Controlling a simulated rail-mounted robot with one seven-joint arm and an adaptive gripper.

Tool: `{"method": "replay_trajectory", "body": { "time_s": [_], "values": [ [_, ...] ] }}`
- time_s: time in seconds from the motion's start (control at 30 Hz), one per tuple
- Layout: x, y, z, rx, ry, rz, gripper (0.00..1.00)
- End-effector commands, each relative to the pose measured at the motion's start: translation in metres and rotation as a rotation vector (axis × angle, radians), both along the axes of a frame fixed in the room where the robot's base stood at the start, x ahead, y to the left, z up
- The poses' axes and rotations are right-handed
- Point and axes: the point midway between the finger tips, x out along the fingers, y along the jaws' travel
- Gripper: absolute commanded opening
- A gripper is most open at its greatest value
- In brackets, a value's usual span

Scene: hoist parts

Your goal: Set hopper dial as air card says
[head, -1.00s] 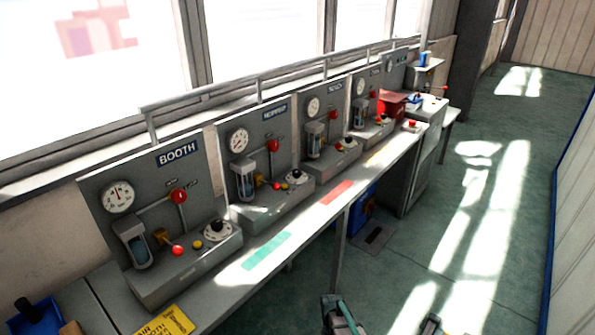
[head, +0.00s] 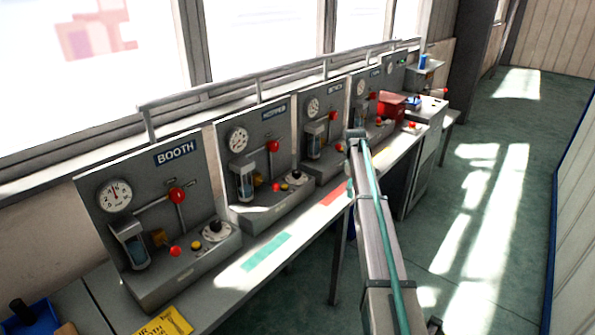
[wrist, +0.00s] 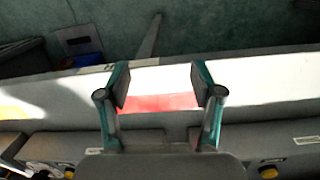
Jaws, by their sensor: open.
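The hopper panel (head: 262,135) is the second grey station from the front, with a blue label, a round gauge, a red-knobbed lever and a glass cylinder. Its dial (head: 296,177), a white disc with a black knob, sits at the right of its base; its setting is too small to read. A yellow card (head: 165,322) with black print lies at the bench's front end, partly cut off; only some words show. My gripper (wrist: 160,87) is open and empty in the wrist view, its fingers above the bench edge beside a red strip (wrist: 158,103).
The booth panel (head: 150,205) stands nearest, with similar stations beyond. A green strip (head: 265,251) lies on the bench edge. A red box (head: 391,104) is further back. A rail (head: 290,75) runs behind the panels. The green floor (head: 500,215) at right is clear.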

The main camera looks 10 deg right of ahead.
Motion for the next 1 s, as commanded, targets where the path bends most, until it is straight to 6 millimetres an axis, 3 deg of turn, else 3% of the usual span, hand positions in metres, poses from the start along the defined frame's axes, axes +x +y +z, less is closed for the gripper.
{"method": "replay_trajectory", "body": {
  "time_s": [0.03, 0.1, 0.43, 0.5, 0.8, 0.9, 1.0],
  "values": [
    [0.02, -0.008, 0.028, -0.004, -0.016, 0.015, 0.66],
    [0.033, -0.016, 0.06, -0.01, -0.032, 0.037, 0.66],
    [0.074, -0.043, 0.184, -0.031, -0.086, 0.119, 0.66],
    [0.081, 0.001, 0.173, -0.009, -0.074, 0.168, 0.66],
    [0.108, 0.141, 0.16, 0.066, -0.043, 0.342, 0.66],
    [0.111, 0.179, 0.156, 0.086, -0.035, 0.389, 0.66],
    [0.112, 0.199, 0.152, 0.096, -0.03, 0.414, 0.66]
  ]
}}
